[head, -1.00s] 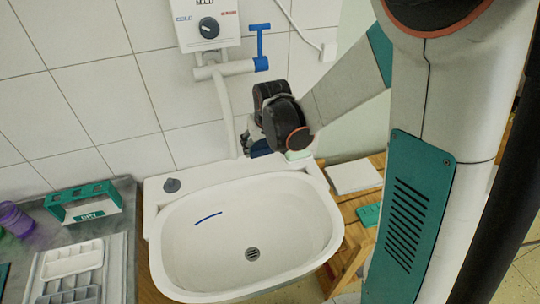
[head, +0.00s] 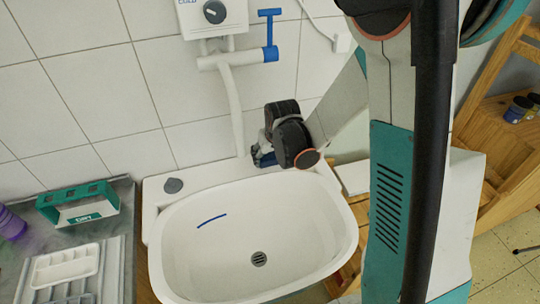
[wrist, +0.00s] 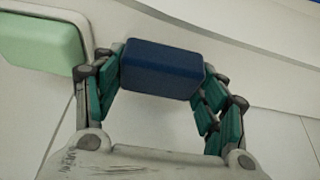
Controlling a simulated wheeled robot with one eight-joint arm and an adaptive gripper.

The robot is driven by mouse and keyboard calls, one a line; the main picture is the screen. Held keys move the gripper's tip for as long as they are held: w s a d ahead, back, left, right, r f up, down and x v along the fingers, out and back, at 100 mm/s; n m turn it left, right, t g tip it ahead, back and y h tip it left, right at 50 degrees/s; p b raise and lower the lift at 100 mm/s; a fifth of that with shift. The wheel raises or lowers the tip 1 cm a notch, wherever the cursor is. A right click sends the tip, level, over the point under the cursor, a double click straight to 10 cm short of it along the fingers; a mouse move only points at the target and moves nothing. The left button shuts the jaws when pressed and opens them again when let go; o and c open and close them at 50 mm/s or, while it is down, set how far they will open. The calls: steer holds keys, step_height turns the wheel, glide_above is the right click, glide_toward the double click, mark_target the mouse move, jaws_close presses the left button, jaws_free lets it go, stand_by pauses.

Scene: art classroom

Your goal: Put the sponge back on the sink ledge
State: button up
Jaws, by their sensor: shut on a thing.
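The white sink (head: 300,262) stands against the tiled wall, with its flat back ledge (head: 208,174) along the wall. My gripper (head: 264,157) is at the right part of this ledge. In the wrist view my gripper (wrist: 160,75) is shut on a dark blue block, the sponge (wrist: 162,68), with a finger at each side. The sponge is mostly hidden by my arm in the head view. I cannot tell whether it touches the ledge. A pale green block (wrist: 42,40) sits in a white holder left of my gripper in the wrist view.
A white tap pipe (head: 232,110) with a blue lever (head: 270,35) rises just left of my gripper. A grey plug (head: 173,185) is on the ledge's left. A green caddy (head: 78,205) and white tray (head: 65,266) stand on the left counter. The basin is clear except for a blue mark.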

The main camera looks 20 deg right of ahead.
steer(key=shift+f, duration=0.1)
steer(key=o, duration=1)
steer(key=shift+s+r, duration=0.1)
steer(key=shift+r, duration=0.3)
steer(key=s+r+t+p, duration=0.1)
steer(key=s+r+p, duration=0.1)
steer(key=s+r, duration=0.65)
steer(key=s+r+p, duration=0.3)
steer(key=s+r, duration=0.2)
steer(key=r, duration=0.7)
steer(key=shift+t, duration=0.8)
steer(key=s+r, duration=0.1)
steer(key=s, duration=0.2)
steer(key=s+r, duration=0.1)
steer(key=s, duration=0.2)
steer(key=s+r, duration=0.1)
steer(key=s, duration=0.2)
steer(key=shift+s+r, duration=0.15)
steer(key=shift+r, duration=0.15)
